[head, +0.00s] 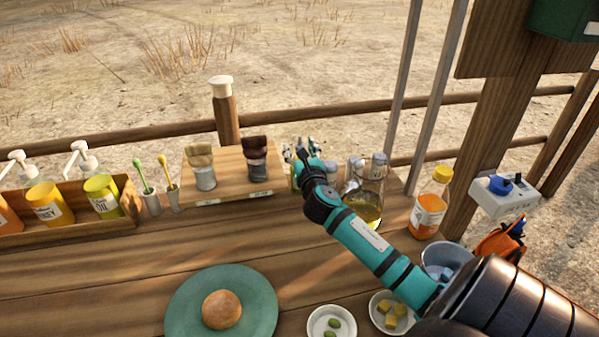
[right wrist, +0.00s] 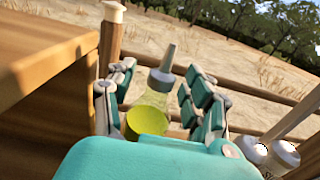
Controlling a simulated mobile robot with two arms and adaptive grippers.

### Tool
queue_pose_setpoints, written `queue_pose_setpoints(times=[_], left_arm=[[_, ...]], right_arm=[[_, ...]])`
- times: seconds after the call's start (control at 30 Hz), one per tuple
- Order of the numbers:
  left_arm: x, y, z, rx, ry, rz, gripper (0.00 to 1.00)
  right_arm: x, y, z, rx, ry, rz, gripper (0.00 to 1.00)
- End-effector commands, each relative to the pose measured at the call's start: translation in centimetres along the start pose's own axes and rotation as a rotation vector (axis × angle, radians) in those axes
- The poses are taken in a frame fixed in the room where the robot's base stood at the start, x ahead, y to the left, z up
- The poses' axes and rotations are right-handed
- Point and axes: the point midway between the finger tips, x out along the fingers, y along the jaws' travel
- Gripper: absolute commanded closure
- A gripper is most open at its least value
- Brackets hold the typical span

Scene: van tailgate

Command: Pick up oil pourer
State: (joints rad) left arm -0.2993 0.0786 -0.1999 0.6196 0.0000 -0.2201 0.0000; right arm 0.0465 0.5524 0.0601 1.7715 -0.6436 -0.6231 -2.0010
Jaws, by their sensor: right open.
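The oil pourer (right wrist: 148,118) is a clear bottle with yellow-green oil and a grey spout. In the right wrist view it stands upright between the fingers of my right gripper (right wrist: 163,100). The gripper is open, with the fingers spread on both sides of the bottle. In the head view my right gripper (head: 303,152) reaches to the back of the counter, right of the brush board, and mostly hides this bottle. My left gripper is not in view.
A glass bottle of yellow oil (head: 367,207) with grey tops nearby stands just right of my gripper. An orange bottle with a yellow cap (head: 430,205) is farther right. The wooden board (head: 228,184) holds two brushes on the left. A teal plate (head: 182,310) with a bun is in front.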

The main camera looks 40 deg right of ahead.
Motion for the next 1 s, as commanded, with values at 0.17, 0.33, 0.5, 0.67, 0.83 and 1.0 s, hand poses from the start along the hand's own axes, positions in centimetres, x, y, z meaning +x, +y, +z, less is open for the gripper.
queue_pose_setpoints(times=[0.17, 0.33, 0.5, 0.67, 0.83, 1.0], left_arm=[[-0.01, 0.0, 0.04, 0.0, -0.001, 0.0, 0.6], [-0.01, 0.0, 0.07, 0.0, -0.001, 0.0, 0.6], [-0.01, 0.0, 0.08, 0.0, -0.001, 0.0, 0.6], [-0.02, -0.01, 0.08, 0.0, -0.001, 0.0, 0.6], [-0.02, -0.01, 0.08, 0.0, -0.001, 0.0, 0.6], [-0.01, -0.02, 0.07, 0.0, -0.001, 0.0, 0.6]], right_arm=[[0.39, 0.04, -0.03, 0.0, 0.0, 0.001, 0.48], [0.36, 0.03, -0.03, -0.001, 0.0, 0.001, 0.57], [0.35, 0.02, -0.03, -0.001, 0.0, 0.001, 0.79], [0.34, 0.02, -0.03, -0.001, 0.001, 0.001, 1.0], [0.33, 0.04, -0.05, 0.0, 0.001, 0.001, 1.0], [0.33, 0.05, -0.09, 0.0, 0.002, 0.001, 1.0]])
